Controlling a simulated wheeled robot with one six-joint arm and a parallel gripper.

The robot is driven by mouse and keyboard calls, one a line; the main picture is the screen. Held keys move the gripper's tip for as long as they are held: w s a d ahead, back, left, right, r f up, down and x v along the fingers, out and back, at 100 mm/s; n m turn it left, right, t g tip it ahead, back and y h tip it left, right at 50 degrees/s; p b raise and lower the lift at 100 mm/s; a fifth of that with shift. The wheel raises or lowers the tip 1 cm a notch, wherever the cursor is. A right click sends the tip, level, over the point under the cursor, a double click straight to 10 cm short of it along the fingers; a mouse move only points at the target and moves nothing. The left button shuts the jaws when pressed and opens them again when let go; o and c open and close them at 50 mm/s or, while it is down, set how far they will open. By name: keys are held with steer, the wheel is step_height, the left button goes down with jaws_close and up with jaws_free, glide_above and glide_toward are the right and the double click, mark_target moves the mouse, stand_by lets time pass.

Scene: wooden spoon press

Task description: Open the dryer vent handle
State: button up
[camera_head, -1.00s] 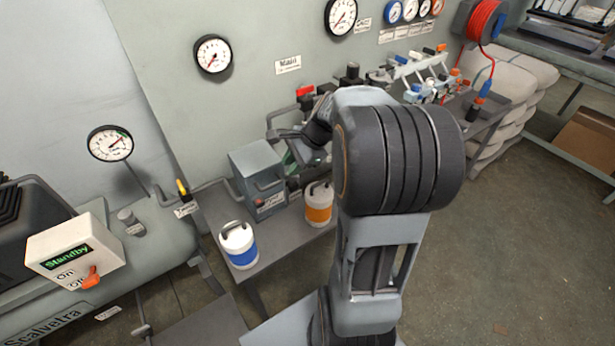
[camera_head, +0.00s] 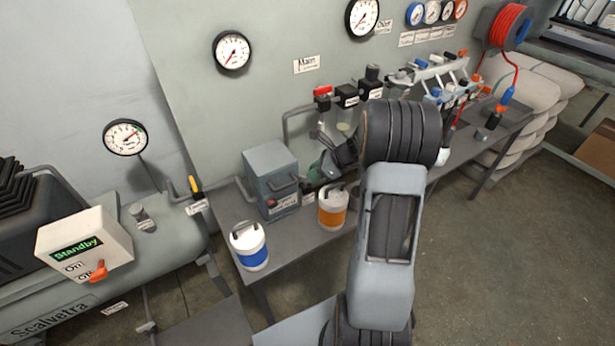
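A grey box (camera_head: 270,175) with a dark bar handle (camera_head: 284,188) and a small label on its front stands on the table; the label is too small to read, so I cannot be sure it is the dryer. I cannot make out which part is the vent handle. My arm reaches toward the table, and my gripper (camera_head: 332,165) is just right of the grey box, above the orange-banded canister (camera_head: 333,208). The fingers are small and partly hidden by my wrist, so I cannot tell their opening or any contact.
A blue-banded canister (camera_head: 249,247) stands at the table's left end. A red-handled valve (camera_head: 322,97) is on the wall pipe behind. A yellow lever (camera_head: 195,186) sits on the pipe at left. A switch box (camera_head: 85,245) reads Standby.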

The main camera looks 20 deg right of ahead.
mark_target(305, 179)
steer(key=shift+x, duration=1.85)
steer(key=shift+c, duration=0.3)
jaws_close()
